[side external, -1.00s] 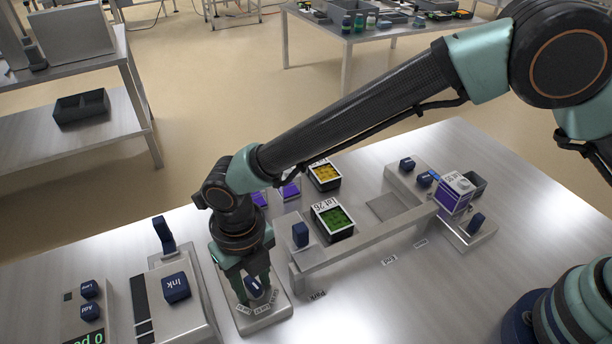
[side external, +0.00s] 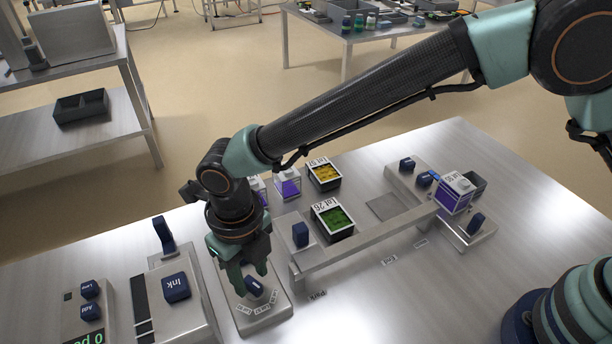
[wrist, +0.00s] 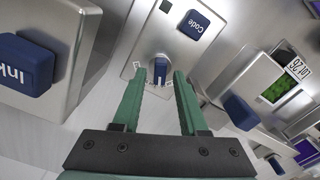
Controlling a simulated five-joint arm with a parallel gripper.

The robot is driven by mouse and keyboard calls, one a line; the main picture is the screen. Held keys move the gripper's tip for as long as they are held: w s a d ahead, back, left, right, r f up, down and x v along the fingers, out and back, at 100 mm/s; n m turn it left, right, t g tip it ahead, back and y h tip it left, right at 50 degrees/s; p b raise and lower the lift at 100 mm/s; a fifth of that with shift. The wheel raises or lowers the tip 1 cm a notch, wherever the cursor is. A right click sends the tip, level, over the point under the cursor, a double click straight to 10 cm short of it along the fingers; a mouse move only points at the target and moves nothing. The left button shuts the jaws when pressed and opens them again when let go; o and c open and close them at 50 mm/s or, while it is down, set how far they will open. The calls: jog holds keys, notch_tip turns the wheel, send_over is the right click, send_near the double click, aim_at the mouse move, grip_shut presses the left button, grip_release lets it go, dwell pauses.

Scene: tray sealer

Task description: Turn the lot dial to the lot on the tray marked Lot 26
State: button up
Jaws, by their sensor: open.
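The lot dial is a dark blue knob (side external: 254,287) on a grey metal panel (side external: 266,318) at the front, with several small white labels in an arc, too small to read surely. My gripper (side external: 250,277) is open just above and behind the dial. In the wrist view the dial (wrist: 160,70) stands between and slightly beyond the two green fingertips (wrist: 159,76), with no visible contact. The tray marked Lot 26 (side external: 348,234) holds green contents and sits on the rack right of my gripper. It shows in part in the wrist view (wrist: 262,78).
A blue Code button (wrist: 193,25) sits on the dial's panel. A blue Ink block (side external: 176,287) stands left of it. A metal rack rail (side external: 360,245) and upright blue knob (side external: 300,234) lie to the right. A yellow-filled tray (side external: 325,177) is farther back.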

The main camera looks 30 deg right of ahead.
jog(key=shift+r, duration=2.3)
jog(key=shift+w+d+r, duration=0.1)
jog(key=shift+d+r, duration=0.05)
jog(key=w+d+r+m+t+y, duration=0.1)
jog(key=w+d+r+m, duration=0.2)
jog(key=d+r+m, duration=0.45)
jog(key=w+d+r+m+t, duration=0.15)
jog(key=d+r+m, duration=0.35)
jog(key=d+m, duration=0.55)
jog(key=s+d+r+m+t, duration=0.1)
jog(key=s+d+m, duration=0.2)
jog(key=d+m, duration=0.7)
jog(key=s+d+r+m+t+h, duration=0.1)
jog(key=s+d+m, duration=0.3)
jog(key=d+m, duration=0.6)
jog(key=m+t, duration=0.1)
jog(key=m, duration=0.2)
jog(key=shift+s+d, duration=0.2)
jog(key=shift+d, duration=0.05)
